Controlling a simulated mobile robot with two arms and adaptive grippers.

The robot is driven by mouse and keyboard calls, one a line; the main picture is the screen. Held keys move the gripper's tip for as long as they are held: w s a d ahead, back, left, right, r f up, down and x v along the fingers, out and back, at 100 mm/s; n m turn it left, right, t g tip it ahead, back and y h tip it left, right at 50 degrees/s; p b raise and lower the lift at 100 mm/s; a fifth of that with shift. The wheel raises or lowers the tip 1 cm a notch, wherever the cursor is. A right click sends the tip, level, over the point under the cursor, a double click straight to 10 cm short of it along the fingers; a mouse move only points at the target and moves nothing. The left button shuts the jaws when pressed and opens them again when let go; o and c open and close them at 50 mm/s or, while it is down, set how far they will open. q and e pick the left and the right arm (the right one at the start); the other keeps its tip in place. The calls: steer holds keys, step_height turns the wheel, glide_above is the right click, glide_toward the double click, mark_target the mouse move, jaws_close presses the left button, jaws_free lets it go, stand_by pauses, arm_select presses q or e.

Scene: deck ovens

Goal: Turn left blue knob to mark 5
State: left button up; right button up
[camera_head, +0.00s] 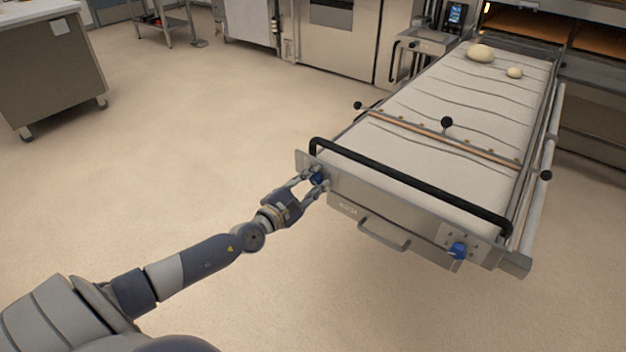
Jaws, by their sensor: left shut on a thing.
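The left blue knob (316,179) sits on the front panel of the long loader (385,215), at its left end. My left gripper (319,182) reaches it from the left, with its fingers around the knob and shut on it. The fingers partly cover the knob, and its marks and pointer cannot be read. A second blue knob (458,250) is at the right end of the same panel, with small marks around it and nothing touching it. My right gripper is not in view.
A black bar handle (410,184) runs along the loader's front top edge, above the panel. A metal handle (384,235) sticks out below. Two dough pieces (481,53) lie at the far end of the belt.

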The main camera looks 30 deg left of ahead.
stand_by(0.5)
arm_select(q)
steer(key=o, duration=1.1)
steer(key=shift+s, duration=0.1)
steer(key=s, duration=1.1)
steer(key=shift+s+a, duration=0.4)
steer(key=shift+a, duration=0.05)
steer(key=shift+a+f, duration=0.1)
steer(key=shift+f, duration=0.05)
